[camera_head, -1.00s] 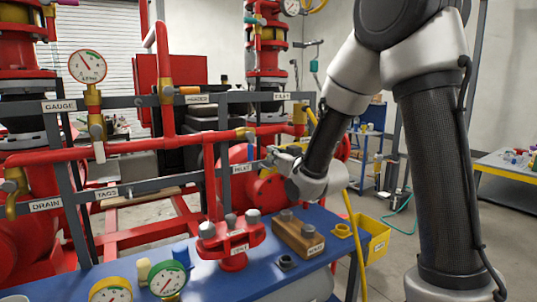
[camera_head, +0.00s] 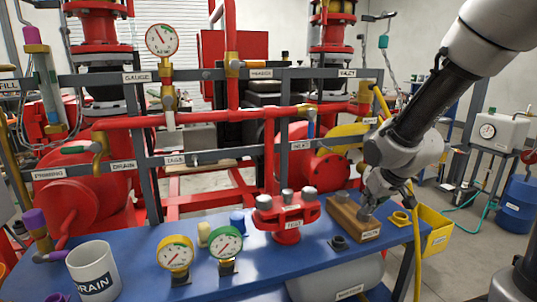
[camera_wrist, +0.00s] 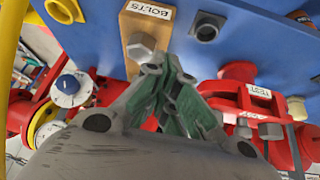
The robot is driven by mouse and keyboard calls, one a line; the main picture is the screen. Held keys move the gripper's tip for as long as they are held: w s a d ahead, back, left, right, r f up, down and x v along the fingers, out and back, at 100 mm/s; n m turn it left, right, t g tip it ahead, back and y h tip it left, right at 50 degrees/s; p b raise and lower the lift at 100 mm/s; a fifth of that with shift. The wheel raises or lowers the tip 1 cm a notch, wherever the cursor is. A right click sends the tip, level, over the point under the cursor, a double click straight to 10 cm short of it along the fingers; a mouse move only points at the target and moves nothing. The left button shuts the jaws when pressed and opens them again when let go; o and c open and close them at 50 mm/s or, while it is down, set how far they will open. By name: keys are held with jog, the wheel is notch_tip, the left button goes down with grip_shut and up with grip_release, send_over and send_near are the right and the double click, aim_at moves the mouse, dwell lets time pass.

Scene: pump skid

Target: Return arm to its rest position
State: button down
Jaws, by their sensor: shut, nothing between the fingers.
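My gripper (camera_head: 372,203) is at the right end of the blue bench, low over the wooden bolts block (camera_head: 348,212). In the wrist view my gripper (camera_wrist: 172,75) shows its fingers drawn together with nothing between them. The block, labelled BOLTS, also shows in the wrist view (camera_wrist: 135,62), with a grey hex bolt head (camera_wrist: 141,45) just left of the fingertips. I cannot tell whether the fingers touch the block. My arm reaches in from the upper right.
The red test flange (camera_head: 287,214) stands left of the block. Two gauges (camera_head: 175,254) (camera_head: 227,245) and a white drain cup (camera_head: 93,272) are on the bench (camera_head: 270,262). A yellow bin (camera_head: 436,232) hangs at the right end. Red piping (camera_head: 215,121) and grey rails stand behind.

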jog(key=s+d+r+m, duration=0.1)
jog(key=s+d+r, duration=0.1)
jog(key=s+r, duration=0.2)
jog(key=s+d+r+g, duration=0.1)
jog(key=s+d+r, duration=0.2)
jog(key=s, duration=0.8)
jog(key=s+d+r+m+h, duration=0.1)
jog(key=s+d+r, duration=0.1)
jog(key=s+r, duration=0.3)
jog(key=s, duration=0.2)
jog(key=shift+s+d+r+m+g, duration=0.3)
jog(key=shift+s+g, duration=0.05)
jog(key=shift+g, duration=0.05)
jog(key=shift+a, duration=0.15)
